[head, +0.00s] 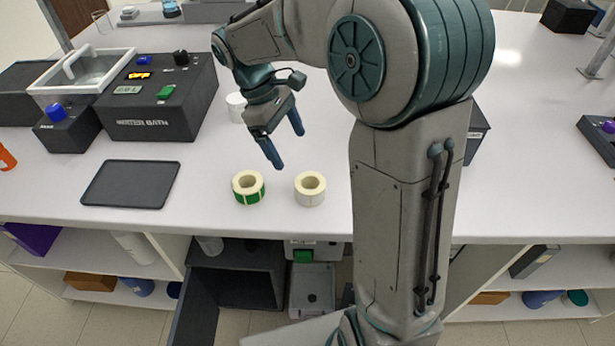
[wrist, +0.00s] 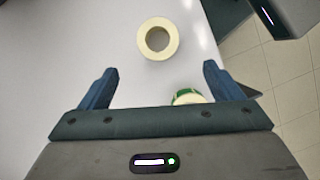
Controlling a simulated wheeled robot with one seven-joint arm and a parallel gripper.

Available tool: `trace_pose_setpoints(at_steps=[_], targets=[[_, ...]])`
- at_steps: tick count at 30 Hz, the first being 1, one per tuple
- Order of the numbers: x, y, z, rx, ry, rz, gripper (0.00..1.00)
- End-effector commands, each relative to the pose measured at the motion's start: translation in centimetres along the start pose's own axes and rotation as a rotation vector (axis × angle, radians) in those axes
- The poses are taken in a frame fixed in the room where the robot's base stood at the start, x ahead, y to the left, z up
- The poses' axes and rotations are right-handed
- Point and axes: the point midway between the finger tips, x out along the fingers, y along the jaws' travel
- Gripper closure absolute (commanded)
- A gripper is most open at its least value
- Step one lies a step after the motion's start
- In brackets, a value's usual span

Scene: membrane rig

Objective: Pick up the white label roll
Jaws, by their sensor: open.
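The white label roll (head: 310,189) sits on the white bench near its front edge. A label roll with a green outer side (head: 248,187) stands just left of it, with a small gap between them. My gripper (head: 287,150) is open and empty, above the bench and behind the two rolls. In the wrist view the white roll (wrist: 157,39) lies beyond my open fingertips (wrist: 158,75), roughly centred between them. The green roll (wrist: 187,97) shows nearer there, partly hidden by the gripper body.
A dark flat tray (head: 130,184) lies to the left, and the water bath (head: 155,105) stands behind it. A white cylindrical item (head: 236,107) stands behind my gripper. The bench's front edge (head: 260,231) is close to the rolls. An open drawer (head: 195,305) juts out below.

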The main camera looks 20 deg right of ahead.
Motion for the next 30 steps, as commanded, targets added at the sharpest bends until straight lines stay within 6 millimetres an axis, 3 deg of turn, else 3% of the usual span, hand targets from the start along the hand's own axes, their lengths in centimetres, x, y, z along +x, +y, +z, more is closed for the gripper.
trace_pose_setpoints(at_steps=[5, 15, 23, 30], targets=[[0.9, 0.4, -0.4, -0.032, -0.016, -0.009, 0.14], [7.2, 0.4, -0.3, -0.030, -0.017, -0.010, 0.14], [9.2, 0.3, -0.2, -0.031, -0.016, -0.009, 0.14], [12.7, 0.3, 0.1, -0.031, -0.016, -0.010, 0.14]])
